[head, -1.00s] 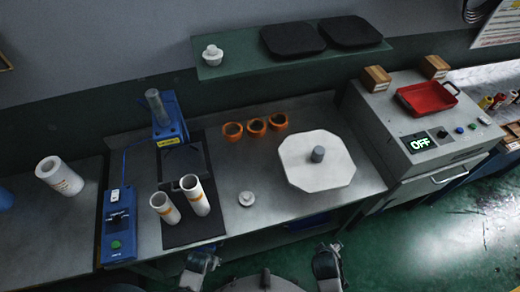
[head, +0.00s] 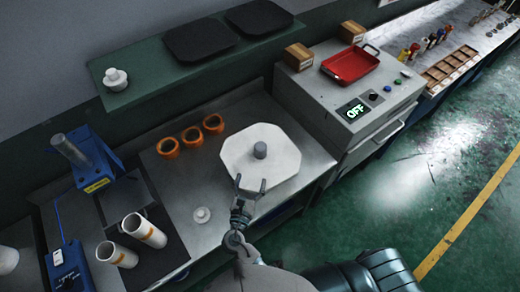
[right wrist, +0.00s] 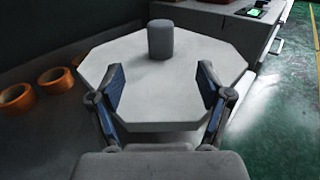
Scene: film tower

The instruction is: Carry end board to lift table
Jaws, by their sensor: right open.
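A white octagonal board (head: 280,172) with a grey cylindrical knob (head: 260,150), which looks like the end board, lies flat on the metal bench. My right gripper (head: 250,186) is open at the board's near edge, with nothing held. In the right wrist view the fingers (right wrist: 160,72) stand apart over the near part of the board (right wrist: 180,100), and the knob (right wrist: 160,40) is beyond them. Whether the fingers touch the board I cannot tell. A blue device (head: 97,165) with a grey post stands left on the bench; I cannot tell which thing is the lift table. My left gripper is out of view.
Several orange rings (head: 190,137) lie behind the board. A grey machine reading OFF (head: 345,120) carries a red tray (head: 350,64). A green shelf (head: 150,85) is above.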

